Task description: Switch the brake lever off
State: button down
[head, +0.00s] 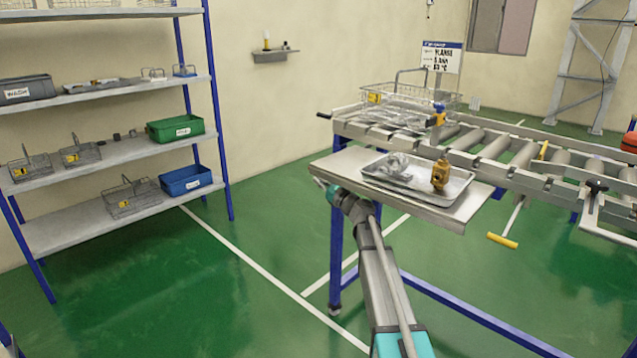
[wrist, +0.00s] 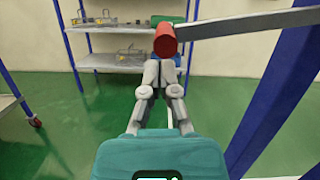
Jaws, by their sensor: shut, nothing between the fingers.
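In the wrist view a red cylindrical grip (wrist: 165,40) sits at the end of a grey bar (wrist: 245,24) that runs off to the right. It looks like the brake lever, though no label shows on it. My gripper (wrist: 161,66) is shut and empty, with its fingertips just below the red grip in the picture. I cannot tell whether they touch it. In the head view my arm reaches to the left end of the side shelf, and the fingers and the red grip are hidden there.
The metal side shelf (head: 330,165) holds a tray (head: 456,192) with a brass fitting (head: 440,174). The roller conveyor (head: 490,150) stands behind it, with a yellow T-handle (head: 503,240) hanging below. A storage rack (head: 110,155) stands left; green floor between is clear.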

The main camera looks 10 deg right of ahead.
jog(key=s+d+f+b, duration=0.5)
jog(key=s, duration=0.2)
jog(key=shift+s+d+f, duration=0.25)
jog(key=shift+s+d, duration=0.1)
jog(key=shift+s, duration=0.05)
dwell(0.4)
jog(key=s+a+f+n+g+h, duration=0.3)
jog(key=s+a+f+n+g, duration=0.8)
jog(key=s+a+f+n, duration=0.5)
jog(key=s+d+f+n+g+h, duration=0.2)
jog(key=s+d+n+h, duration=0.15)
jog(key=s, duration=0.35)
jog(key=s+d+f+n+g+h+p, duration=0.1)
jog(key=s+d+f+n+g+h, duration=0.1)
jog(key=s+n+h, duration=0.3)
jog(key=s+d+f+n+g+h, duration=0.1)
jog(key=s+d+f+n+g, duration=0.15)
jog(key=s, duration=0.55)
notch_tip(320, 180, up, 38)
jog(key=p, duration=3.8)
jog(key=shift+n+t, duration=0.3)
jog(key=shift+t, duration=0.05)
